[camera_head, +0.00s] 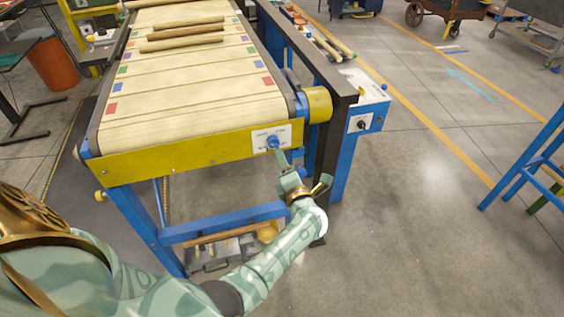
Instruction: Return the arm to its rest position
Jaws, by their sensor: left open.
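My left arm (262,270) is pale green and patterned, and reaches from the lower left toward the front of the conveyor. My left gripper (300,178) is open, just below and right of the blue knob (273,142) on the conveyor's white control plate (259,137). One finger points up close to the knob; I cannot tell if it touches. Nothing shows between the fingers. My right gripper is not in view.
The conveyor belt (190,101) carries wooden rods (181,41) at its far end, above a yellow front beam (190,157). A dark post and blue frame stand right of the gripper. A blue stand (530,165) is at far right. The floor between is clear.

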